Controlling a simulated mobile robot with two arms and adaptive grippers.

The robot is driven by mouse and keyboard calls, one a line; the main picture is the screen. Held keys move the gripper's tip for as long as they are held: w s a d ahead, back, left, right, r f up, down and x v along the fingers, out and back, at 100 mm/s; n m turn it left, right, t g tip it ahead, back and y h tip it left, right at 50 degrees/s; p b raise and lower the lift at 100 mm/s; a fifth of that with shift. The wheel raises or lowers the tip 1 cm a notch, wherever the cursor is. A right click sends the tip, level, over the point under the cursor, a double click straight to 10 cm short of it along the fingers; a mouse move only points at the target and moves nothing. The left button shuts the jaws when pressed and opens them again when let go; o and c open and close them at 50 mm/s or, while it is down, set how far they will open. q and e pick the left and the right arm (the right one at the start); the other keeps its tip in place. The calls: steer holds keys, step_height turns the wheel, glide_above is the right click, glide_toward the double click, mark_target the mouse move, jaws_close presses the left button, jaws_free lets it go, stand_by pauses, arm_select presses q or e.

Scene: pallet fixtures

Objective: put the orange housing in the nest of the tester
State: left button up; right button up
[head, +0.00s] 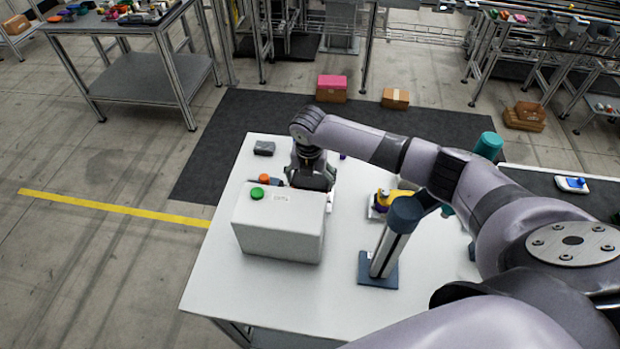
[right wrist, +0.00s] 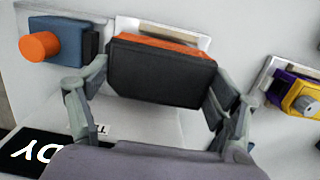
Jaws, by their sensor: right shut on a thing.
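My right gripper (head: 312,182) is behind the white tester box (head: 280,225), low over the white table. In the right wrist view the right gripper (right wrist: 160,78) is shut on the orange housing (right wrist: 165,43), which shows a large black face and an orange strip along its far edge. A pale, raised-edge holder (right wrist: 128,24), seemingly the tester's nest, shows just beyond the housing; I cannot tell whether the housing is seated in it. The tester box hides the housing in the head view. My left gripper is not in view.
A blue block with an orange knob (right wrist: 38,46) stands close left of the gripper. A yellow and purple fixture (head: 392,200) sits to the right. A post with a dark blue cap (head: 405,215) stands nearer. The table's front left (head: 225,290) is clear.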

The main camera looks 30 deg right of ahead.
steer(key=shift+f+b, duration=0.3)
steer(key=shift+f, duration=1)
stand_by(2.1)
steer(key=o, duration=1.2)
steer(key=shift+c, duration=0.2)
